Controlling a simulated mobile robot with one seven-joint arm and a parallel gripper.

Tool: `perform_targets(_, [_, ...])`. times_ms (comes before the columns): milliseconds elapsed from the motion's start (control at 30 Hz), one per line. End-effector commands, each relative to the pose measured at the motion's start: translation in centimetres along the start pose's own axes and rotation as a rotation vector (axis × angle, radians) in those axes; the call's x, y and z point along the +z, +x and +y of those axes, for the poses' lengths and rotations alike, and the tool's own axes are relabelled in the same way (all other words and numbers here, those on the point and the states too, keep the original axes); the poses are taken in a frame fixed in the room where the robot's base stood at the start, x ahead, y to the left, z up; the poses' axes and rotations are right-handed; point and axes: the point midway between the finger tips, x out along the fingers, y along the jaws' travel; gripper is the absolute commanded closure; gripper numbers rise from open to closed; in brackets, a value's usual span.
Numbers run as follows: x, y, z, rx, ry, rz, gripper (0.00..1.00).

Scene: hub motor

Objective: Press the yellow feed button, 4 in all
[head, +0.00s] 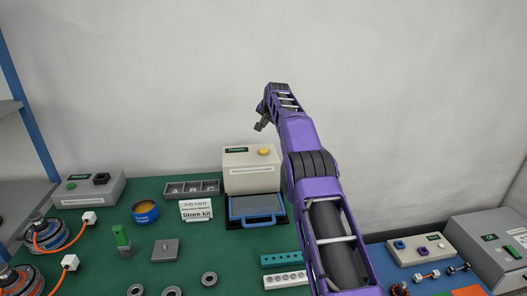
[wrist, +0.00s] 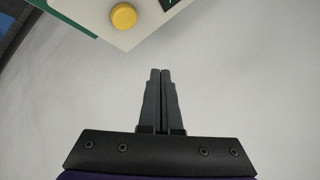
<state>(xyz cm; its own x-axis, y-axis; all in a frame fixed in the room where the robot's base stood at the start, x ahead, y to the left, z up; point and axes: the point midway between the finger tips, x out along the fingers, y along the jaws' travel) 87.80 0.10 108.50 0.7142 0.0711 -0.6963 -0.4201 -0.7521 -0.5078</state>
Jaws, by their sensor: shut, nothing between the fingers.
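The yellow button (head: 264,152) sits on top of a cream box (head: 240,180) at the back of the green table. In the wrist view the yellow button (wrist: 123,16) is round and lies at the upper left, on the box's pale face (wrist: 150,22). My gripper (head: 259,127) is above the box in the head view, apart from the button. In the wrist view my gripper's two fingers (wrist: 160,72) are together and empty, with a gap between their tips and the button. No press on the button shows.
A blue tray with a handle (head: 256,208) stands in front of the box. A grey bin with compartments (head: 191,188) and a store kit card (head: 196,210) are to its left. The white wall (head: 150,90) is close behind. A grey control box (head: 88,190) stands further left.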

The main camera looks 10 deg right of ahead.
Motion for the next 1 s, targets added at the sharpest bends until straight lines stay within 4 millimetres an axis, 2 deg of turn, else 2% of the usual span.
perform_targets(500, [3.6, 4.8, 3.5, 0.001, 0.000, -0.001, 1.00])
perform_targets(1000, [4.1, 5.6, 4.1, 0.000, 0.000, 0.000, 1.00])
